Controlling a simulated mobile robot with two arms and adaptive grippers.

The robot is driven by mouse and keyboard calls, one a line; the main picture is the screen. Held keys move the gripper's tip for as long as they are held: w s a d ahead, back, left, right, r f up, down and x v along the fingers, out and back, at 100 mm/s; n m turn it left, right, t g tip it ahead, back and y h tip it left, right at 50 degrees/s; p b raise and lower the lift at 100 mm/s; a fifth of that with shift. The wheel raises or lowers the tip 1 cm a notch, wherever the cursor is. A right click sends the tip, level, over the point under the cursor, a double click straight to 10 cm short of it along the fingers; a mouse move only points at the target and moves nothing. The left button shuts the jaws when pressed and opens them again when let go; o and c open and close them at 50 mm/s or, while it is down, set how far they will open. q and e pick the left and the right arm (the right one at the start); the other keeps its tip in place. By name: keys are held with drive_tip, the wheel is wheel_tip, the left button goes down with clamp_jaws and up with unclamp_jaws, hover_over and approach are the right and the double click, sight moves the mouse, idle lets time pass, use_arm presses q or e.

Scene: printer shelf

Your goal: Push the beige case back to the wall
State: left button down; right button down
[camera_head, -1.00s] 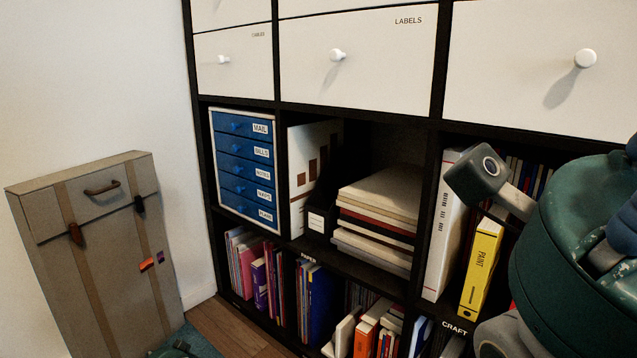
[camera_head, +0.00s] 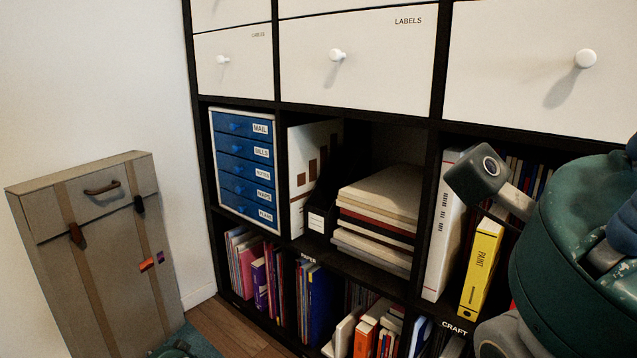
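The beige case (camera_head: 108,262) stands upright at the lower left, on the floor beside the black shelf. It has a brown handle (camera_head: 101,188), two tan straps with dark buckles and small orange and purple tags. Its back is close to the white wall, but I cannot tell whether it touches it. Its lower end is cut off by the frame. Parts of my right arm fill the right side of the view, but I make out no fingers there. A small teal part shows at the bottom edge by the case. Neither gripper shows clearly.
The black shelf (camera_head: 203,150) holds white drawers (camera_head: 355,85), a blue drawer unit (camera_head: 246,165), stacked boxes (camera_head: 378,215), books and a yellow binder (camera_head: 482,268). A strip of wooden floor (camera_head: 232,328) lies between the case and the shelf.

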sight(140, 343)
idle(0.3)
use_arm(q)
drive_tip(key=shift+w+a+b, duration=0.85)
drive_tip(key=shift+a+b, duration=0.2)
drive_tip(key=shift+b, duration=0.2)
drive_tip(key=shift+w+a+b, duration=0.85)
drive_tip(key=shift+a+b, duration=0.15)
drive_tip(key=shift+b, duration=0.25)
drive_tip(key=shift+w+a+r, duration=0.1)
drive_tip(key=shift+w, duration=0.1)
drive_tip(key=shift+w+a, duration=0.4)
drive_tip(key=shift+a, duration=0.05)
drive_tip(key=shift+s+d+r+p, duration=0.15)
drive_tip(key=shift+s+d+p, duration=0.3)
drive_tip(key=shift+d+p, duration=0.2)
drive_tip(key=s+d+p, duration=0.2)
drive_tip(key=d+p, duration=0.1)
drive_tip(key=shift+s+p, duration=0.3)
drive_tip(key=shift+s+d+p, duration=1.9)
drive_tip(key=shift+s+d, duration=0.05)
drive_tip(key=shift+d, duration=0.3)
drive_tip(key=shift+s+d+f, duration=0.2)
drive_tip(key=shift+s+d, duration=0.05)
